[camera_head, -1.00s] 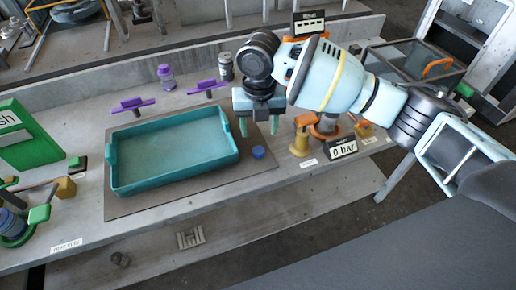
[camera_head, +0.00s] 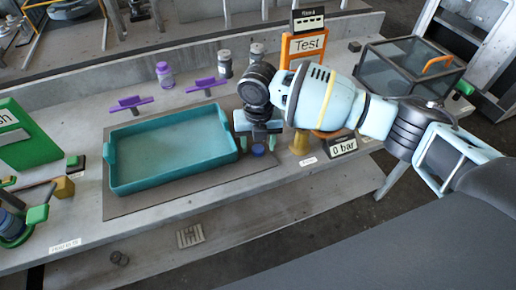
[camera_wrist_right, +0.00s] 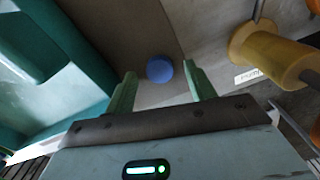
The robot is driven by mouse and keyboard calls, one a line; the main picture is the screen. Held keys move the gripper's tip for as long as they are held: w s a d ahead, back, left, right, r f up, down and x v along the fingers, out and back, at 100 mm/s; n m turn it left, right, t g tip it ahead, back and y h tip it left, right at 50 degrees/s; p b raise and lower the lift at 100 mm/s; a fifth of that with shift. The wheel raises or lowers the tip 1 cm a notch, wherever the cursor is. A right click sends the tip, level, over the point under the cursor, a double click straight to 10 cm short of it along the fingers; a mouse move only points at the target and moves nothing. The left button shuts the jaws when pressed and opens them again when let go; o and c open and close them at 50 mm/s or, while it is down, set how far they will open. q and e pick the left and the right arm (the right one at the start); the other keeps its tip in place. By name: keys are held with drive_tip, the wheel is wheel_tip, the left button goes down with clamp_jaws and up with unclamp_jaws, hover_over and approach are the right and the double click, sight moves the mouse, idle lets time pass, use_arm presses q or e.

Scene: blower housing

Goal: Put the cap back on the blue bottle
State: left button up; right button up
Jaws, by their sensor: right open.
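A round blue cap (camera_head: 258,150) lies on the mat just right of the teal tray; it also shows in the right wrist view (camera_wrist_right: 159,69). My right gripper (camera_head: 257,146) is low over the cap, with its green fingers apart. In the right wrist view the cap lies ahead of the open gripper (camera_wrist_right: 160,82), between the lines of its two fingers, and nothing is held. A blue bottle (camera_head: 10,224) stands in a green ring holder at the left edge, partly cut off by the frame. My left gripper is not in view.
The teal tray (camera_head: 112,172) is empty, close left of my right gripper. A yellow-orange post (camera_head: 299,143) and a "0 bar" sign (camera_head: 343,146) stand close right. Purple stands (camera_head: 206,85) and several bottles are behind. The bench front strip is clear.

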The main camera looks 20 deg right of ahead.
sight(258, 148)
drive_tip(key=shift+f, duration=0.35)
drive_tip(key=c, duration=1)
drive_tip(key=shift+r, duration=0.1)
drive_tip(key=shift+r, duration=0.55)
wheel_tip(258, 148, up, 2)
drive_tip(key=shift+r, duration=0.25)
drive_tip(key=s+a, duration=0.3)
drive_tip(key=s, duration=0.1)
drive_tip(key=s+a, duration=0.4)
drive_tip(key=s+a+r, duration=0.1)
drive_tip(key=s+a, duration=0.2)
drive_tip(key=s, duration=0.1)
drive_tip(key=shift+a+r, duration=0.1)
drive_tip(key=shift+a, duration=0.3)
